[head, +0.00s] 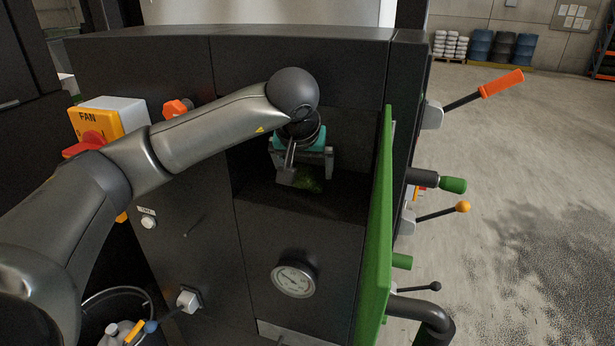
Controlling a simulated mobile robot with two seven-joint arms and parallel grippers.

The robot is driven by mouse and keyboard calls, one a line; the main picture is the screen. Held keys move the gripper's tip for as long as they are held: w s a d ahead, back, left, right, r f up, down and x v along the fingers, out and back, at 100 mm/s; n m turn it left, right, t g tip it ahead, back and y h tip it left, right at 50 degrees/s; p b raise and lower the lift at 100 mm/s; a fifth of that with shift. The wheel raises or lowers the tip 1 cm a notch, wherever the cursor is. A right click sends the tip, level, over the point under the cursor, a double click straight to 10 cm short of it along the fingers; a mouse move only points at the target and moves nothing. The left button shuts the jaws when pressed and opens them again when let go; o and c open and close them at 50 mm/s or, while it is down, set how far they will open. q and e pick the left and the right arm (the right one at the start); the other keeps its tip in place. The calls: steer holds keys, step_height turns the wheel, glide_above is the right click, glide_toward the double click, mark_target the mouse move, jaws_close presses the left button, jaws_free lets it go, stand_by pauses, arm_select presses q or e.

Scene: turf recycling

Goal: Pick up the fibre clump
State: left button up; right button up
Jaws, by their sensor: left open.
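The fibre clump (311,182) is a small green tuft on the dark floor of an open recess in the black machine (225,225). My left gripper (306,180) reaches into this recess from above. Its fingers are apart, around or just above the clump; I cannot tell whether they touch it. The fingers and the wrist hide part of the clump. My right gripper is not in view.
A green door (378,240) stands open at the recess's right edge. A FAN switch box (98,125), a gauge (294,278) and an orange-handled lever (500,84) stick out from the machine. The concrete floor (530,190) at right is clear.

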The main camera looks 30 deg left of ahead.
mark_target(306, 173)
arm_select(q)
steer(key=p+x, duration=0.1)
steer(key=x, duration=0.4)
steer(key=shift+w, duration=0.15)
steer(key=shift+c, duration=0.2)
steer(key=c, duration=1)
steer(key=shift+c, duration=0.2)
